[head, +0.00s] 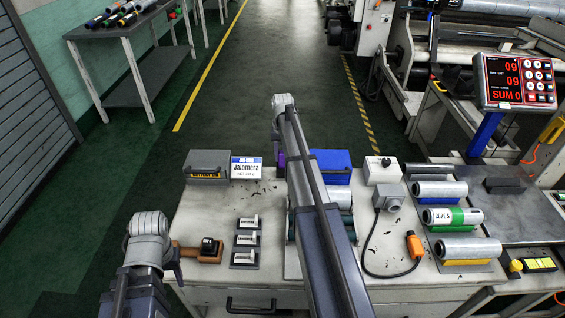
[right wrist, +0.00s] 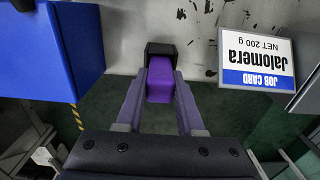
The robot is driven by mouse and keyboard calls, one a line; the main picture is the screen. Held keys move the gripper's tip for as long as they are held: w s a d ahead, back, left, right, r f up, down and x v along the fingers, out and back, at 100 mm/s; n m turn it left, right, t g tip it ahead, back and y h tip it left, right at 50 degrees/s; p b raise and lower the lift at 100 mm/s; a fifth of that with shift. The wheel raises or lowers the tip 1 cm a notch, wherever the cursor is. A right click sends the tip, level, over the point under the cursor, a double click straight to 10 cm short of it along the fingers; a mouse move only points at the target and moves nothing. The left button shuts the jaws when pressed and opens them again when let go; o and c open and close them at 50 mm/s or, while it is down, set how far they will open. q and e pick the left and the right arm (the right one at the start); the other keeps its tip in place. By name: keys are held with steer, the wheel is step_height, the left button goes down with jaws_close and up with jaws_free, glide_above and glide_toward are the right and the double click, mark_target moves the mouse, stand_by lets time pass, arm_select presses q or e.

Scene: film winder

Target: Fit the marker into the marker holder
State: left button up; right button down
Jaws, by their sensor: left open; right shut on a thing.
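A purple block-like piece, which I take to be the marker (right wrist: 160,82), sits between the two fingers of my right gripper (right wrist: 160,92), which is shut on it. A black part (right wrist: 161,49) wraps its far end in the right wrist view; I cannot tell whether this is the holder or a cap. In the head view a bit of purple (head: 281,158) shows beside my right arm at the table's far edge, and the arm hides the rest. No marker holder can be made out for certain.
The job card (head: 247,168) and a grey box (head: 209,166) stand left of the purple piece. A blue box (head: 331,166) stands right.

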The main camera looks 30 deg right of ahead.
arm_select(q)
steer(key=shift+f, duration=0.4)
arm_select(e)
steer(key=shift+f, duration=0.4)
steer(key=shift+f, duration=0.15)
steer(key=c, duration=0.5)
jaws_free()
arm_select(q)
steer(key=shift+f, duration=0.1)
arm_select(e)
step_height(320, 180, up, 12)
steer(key=p, duration=1.2)
steer(key=shift+r, duration=0.2)
arm_select(q)
step_height(320, 180, up, 12)
